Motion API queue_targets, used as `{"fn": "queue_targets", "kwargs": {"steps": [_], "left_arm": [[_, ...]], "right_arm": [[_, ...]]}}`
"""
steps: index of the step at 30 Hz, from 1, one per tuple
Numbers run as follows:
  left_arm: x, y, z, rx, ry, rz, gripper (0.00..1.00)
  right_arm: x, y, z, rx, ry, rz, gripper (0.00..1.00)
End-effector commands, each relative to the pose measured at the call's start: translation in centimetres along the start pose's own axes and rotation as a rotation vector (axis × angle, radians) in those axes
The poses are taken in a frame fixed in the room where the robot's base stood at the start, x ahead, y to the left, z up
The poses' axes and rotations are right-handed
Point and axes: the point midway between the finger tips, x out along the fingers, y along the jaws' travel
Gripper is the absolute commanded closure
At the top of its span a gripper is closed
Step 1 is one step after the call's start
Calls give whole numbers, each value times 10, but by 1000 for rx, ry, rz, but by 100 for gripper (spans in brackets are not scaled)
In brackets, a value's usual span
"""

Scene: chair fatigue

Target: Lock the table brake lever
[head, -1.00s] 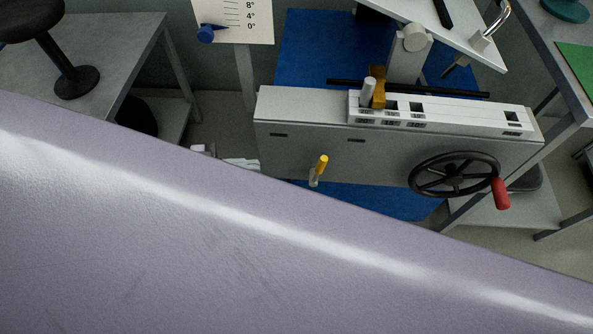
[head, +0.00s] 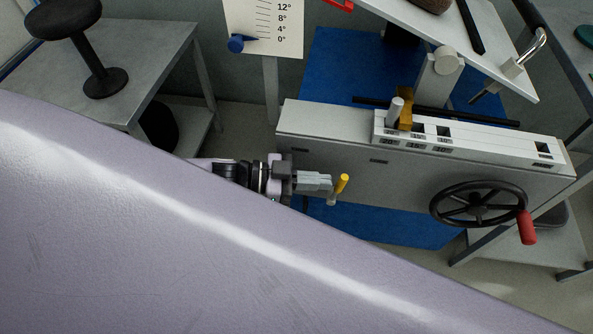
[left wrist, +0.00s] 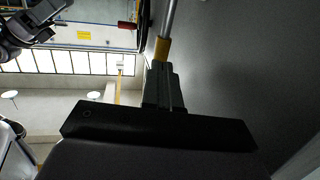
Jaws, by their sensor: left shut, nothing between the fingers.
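The brake lever (head: 338,189) has a yellow grip and a grey base and stands out from the front of the long grey table housing (head: 400,170). My left gripper (head: 329,183) comes in from the left and is shut and empty. Its fingertips are close beside the lever's left side; I cannot tell if they touch it. In the left wrist view the shut fingers (left wrist: 164,90) point toward the lever's yellow part (left wrist: 162,48), just beyond the tips. My right gripper does not show.
A black handwheel (head: 478,204) with a red handle (head: 527,228) is on the housing's right. A brown pin-like piece (head: 405,110) sits on the slotted white rail above. A stool (head: 90,50) stands on the left table. My large pale body part hides the lower left.

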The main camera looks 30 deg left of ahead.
Motion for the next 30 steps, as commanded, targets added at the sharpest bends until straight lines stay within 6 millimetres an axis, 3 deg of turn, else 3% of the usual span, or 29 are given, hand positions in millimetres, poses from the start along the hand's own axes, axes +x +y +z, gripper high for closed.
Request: {"fn": "queue_targets", "kwargs": {"steps": [16, 30], "left_arm": [[9, 0, -2, 0, -6, 0, 100], [25, 4, -14, 33, -177, 2, 100]], "right_arm": [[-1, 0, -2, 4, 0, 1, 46], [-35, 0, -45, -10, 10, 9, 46]]}}
